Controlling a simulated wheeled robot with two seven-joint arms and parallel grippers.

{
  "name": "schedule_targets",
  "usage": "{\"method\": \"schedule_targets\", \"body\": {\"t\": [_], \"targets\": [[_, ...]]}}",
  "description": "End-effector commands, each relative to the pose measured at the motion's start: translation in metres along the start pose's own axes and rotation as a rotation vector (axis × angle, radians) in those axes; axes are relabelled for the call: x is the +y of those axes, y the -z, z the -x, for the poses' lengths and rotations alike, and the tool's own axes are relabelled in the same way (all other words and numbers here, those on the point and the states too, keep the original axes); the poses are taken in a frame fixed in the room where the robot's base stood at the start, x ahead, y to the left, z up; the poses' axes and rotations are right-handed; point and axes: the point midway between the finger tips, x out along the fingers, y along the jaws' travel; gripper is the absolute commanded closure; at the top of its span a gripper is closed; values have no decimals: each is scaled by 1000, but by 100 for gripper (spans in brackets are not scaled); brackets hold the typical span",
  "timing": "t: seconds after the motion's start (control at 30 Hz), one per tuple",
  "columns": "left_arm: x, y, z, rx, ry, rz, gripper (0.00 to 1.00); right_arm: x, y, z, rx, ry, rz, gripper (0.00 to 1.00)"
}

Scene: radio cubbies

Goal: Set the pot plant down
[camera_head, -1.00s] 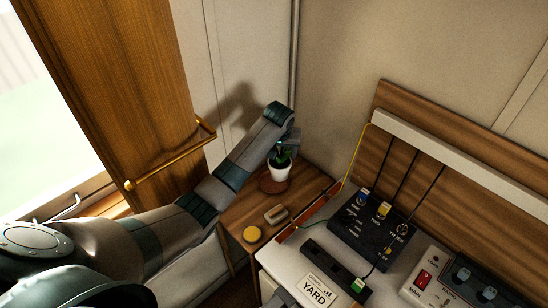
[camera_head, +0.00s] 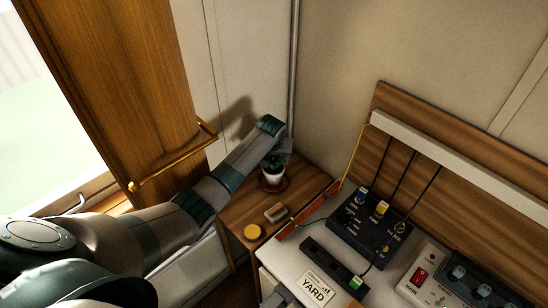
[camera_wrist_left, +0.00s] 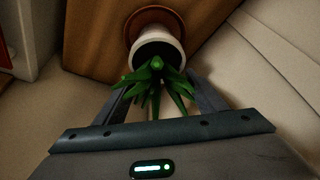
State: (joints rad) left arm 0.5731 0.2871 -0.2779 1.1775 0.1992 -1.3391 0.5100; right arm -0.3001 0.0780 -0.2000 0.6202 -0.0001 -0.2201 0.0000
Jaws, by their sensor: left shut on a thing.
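The pot plant, a white pot with green leaves (camera_head: 272,178), is upright over a round terracotta saucer (camera_head: 283,187) on the wooden side table (camera_head: 315,184). I cannot tell if the pot touches the saucer. My left gripper (camera_head: 278,158) is shut on the plant from above and behind. In the left wrist view the fingers (camera_wrist_left: 158,100) flank the leaves, and the white pot (camera_wrist_left: 160,50) shows beyond them with the brown saucer (camera_wrist_left: 152,16) past it. My right gripper is not in view.
The wall corner is close behind. To the right is a desk with a black switch box (camera_head: 365,232) and a YARD sign (camera_head: 315,288).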

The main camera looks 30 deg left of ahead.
Motion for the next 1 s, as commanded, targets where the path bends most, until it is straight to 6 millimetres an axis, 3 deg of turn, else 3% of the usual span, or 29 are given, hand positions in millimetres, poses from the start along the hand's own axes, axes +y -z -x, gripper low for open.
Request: {"method": "schedule_targets", "body": {"t": [0.47, 0.5, 0.57, 1.0], "targets": [[1, -2, -6, 3, -1, 0, 76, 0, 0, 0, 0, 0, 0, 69], [0, -3, -7, 0, -1, 0, 31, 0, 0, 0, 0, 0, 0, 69], [0, -3, -7, 0, -1, 0, 17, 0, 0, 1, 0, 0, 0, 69], [0, -2, -3, 0, -1, 0, 17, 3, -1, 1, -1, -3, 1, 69]]}}
